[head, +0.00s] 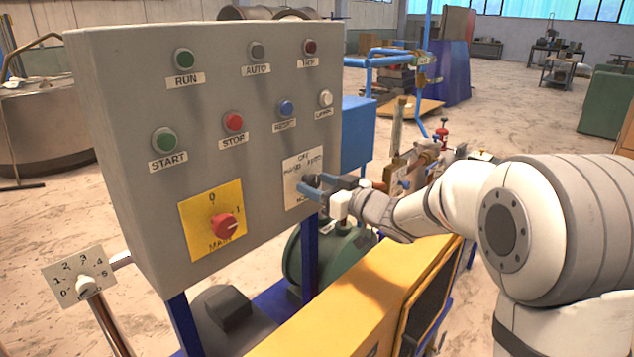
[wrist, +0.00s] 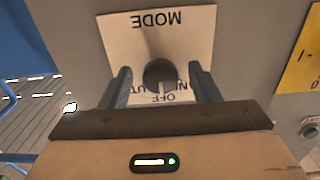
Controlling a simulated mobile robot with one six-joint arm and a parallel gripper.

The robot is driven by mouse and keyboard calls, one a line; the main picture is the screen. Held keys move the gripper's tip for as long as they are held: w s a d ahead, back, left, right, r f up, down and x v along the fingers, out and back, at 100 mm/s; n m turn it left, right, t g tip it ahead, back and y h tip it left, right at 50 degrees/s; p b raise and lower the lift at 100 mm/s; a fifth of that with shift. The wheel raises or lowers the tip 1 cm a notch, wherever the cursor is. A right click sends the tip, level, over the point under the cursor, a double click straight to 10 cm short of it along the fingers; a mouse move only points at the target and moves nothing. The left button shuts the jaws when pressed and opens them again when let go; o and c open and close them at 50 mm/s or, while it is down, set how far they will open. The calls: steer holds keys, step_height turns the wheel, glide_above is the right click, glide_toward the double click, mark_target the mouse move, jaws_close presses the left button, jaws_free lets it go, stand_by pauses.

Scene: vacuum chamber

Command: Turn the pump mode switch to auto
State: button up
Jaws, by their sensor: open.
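The pump mode switch is a dark round knob (wrist: 158,72) on a white plate lettered MODE, OFF and AUTO. In the wrist view the plate (wrist: 195,40) appears upside down. A pale mark on the knob seems to point toward OFF. My gripper (wrist: 160,76) is open, with one finger on each side of the knob and a gap on both sides. In the head view the plate (head: 303,165) is at the panel's lower right, and my gripper (head: 311,187) is in front of it, hiding the knob.
The grey control panel (head: 130,90) carries several buttons and lamps. A red MAIN switch (head: 225,226) on a yellow plate is left of the mode plate. A yellow machine housing (head: 345,300) lies below my arm. A small numbered dial (head: 85,285) stands at the left.

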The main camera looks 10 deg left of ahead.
steer(key=shift+w+a, duration=0.1)
steer(key=shift+a, duration=0.05)
steer(key=shift+c, duration=0.4)
steer(key=c, duration=0.9)
steer(key=shift+r+p, duration=0.1)
steer(key=shift+p, duration=0.3)
steer(key=shift+r+m+p, duration=0.1)
steer(key=shift+m+p, duration=0.55)
steer(key=shift+m, duration=0.15)
steer(key=m+p, duration=0.3)
steer(key=shift+m+p, duration=1.4)
steer(key=shift+m, duration=0.7)
